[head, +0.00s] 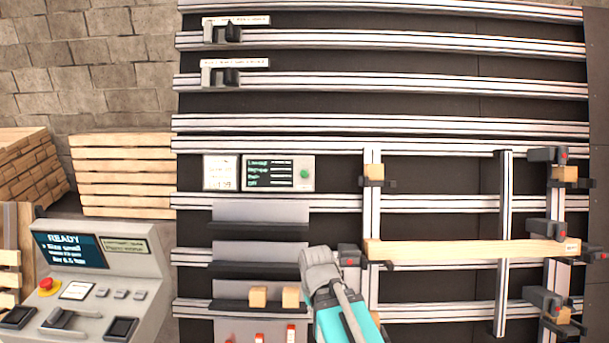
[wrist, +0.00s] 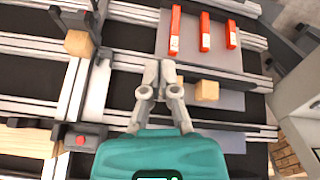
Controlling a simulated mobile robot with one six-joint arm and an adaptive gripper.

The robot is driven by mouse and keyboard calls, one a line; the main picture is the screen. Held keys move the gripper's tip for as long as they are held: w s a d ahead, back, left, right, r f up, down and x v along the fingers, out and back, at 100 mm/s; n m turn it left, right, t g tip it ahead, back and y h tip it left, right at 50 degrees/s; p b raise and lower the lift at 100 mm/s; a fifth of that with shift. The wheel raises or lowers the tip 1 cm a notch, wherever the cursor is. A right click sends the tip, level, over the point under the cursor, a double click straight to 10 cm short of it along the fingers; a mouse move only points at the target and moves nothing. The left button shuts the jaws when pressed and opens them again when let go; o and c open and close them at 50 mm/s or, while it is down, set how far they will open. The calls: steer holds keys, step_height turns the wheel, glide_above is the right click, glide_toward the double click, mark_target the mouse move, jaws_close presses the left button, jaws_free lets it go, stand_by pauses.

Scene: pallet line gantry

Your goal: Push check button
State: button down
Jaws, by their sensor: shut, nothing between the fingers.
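A small panel (head: 278,173) with a dark text screen is fixed on the rail frame in the head view. A round green button (head: 304,174) sits at its right end; I cannot read a label on it. My gripper (head: 318,262) is below and slightly right of that panel, in front of the right end of the shelves. In the wrist view my gripper (wrist: 160,70) is shut and empty, its fingers together. The green button does not show in the wrist view.
A console (head: 75,270) with a READY screen, red knob (head: 46,284) and small buttons stands at the lower left. Wooden blocks (head: 257,297) rest on a shelf (wrist: 230,100) near my gripper. A wooden beam (head: 470,249) and clamps (head: 547,154) are right.

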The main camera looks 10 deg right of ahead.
mark_target(304, 173)
steer(key=shift+w, duration=0.1)
steer(key=w+a+r+m+t+y+p, duration=0.1)
steer(key=w+a+r+t+y+p, duration=0.15)
steer(key=w+r, duration=0.4)
steer(key=w+a+r+m+t+y+p, duration=0.1)
steer(key=w+r+m+t+y+p, duration=0.2)
steer(key=w, duration=0.7)
steer(key=w+d+r+m+t+y+p, duration=0.2)
steer(key=w+d+r+m+t, duration=0.3)
steer(key=w+r, duration=0.8)
steer(key=d+r+t+p, duration=0.1)
steer(key=d+r+t, duration=0.2)
steer(key=t, duration=0.1)
steer(key=shift+m+p, duration=0.4)
steer(key=shift+w+d, duration=0.1)
steer(key=shift+w, duration=0.05)
steer(key=w+d+f+b, duration=0.2)
steer(key=w+f+b, duration=0.2)
steer(key=w, duration=0.3)
steer(key=shift+w, duration=0.2)
steer(key=shift+w+f, duration=0.1)
steer(key=shift+f, duration=0.05)
